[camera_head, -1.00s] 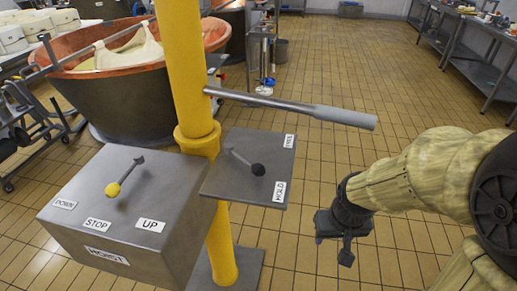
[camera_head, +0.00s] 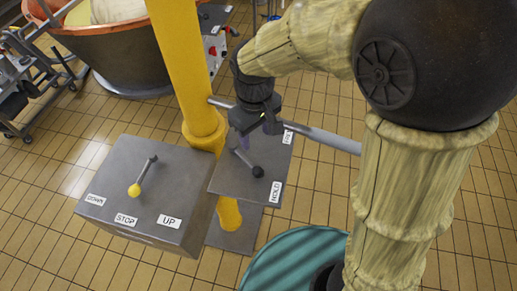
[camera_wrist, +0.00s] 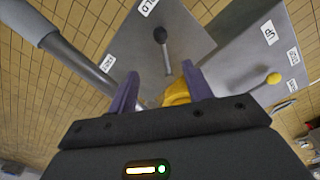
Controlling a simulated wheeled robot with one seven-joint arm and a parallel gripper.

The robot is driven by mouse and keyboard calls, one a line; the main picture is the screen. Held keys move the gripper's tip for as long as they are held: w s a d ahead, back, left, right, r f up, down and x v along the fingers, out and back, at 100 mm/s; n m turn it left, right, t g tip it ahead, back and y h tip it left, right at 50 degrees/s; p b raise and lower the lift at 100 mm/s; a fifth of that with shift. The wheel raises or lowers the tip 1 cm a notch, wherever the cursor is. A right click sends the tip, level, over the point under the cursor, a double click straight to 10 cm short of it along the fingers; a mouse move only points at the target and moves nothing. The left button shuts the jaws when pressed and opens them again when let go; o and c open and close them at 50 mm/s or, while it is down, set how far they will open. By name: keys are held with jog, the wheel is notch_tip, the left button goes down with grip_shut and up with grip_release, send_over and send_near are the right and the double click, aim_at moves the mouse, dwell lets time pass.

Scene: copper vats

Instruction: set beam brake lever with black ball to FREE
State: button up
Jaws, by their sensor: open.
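The beam brake lever with its black ball (camera_head: 257,172) stands on a grey plate (camera_head: 225,182) on the yellow post. Its ball points to the HOLD label (camera_head: 276,192); the FREE label (camera_head: 288,135) is at the plate's far right, partly covered. My gripper (camera_head: 256,138) is open and empty, above the far part of the plate. In the wrist view the purple fingers (camera_wrist: 158,88) are apart, with the lever's ball (camera_wrist: 159,33) ahead of the gap and its rod running towards it. I see no contact; the gap to the lever is hard to judge.
A long grey bar (camera_head: 335,141) sticks out from the yellow post (camera_head: 182,65) close beside my gripper. The HOIST box with a yellow-ball lever (camera_head: 134,190) stands left of the plate. A copper vat (camera_head: 115,55) stands behind.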

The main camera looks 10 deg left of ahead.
aim_at(258, 168)
jog(key=shift+s, duration=0.15)
jog(key=f+p, duration=0.1)
jog(key=f, duration=1.6)
jog(key=shift+w+d+f+p, duration=0.1)
jog(key=shift+w+f+p, duration=0.1)
jog(key=shift+p, duration=0.15)
grip_shut()
jog(key=shift+w, duration=0.1)
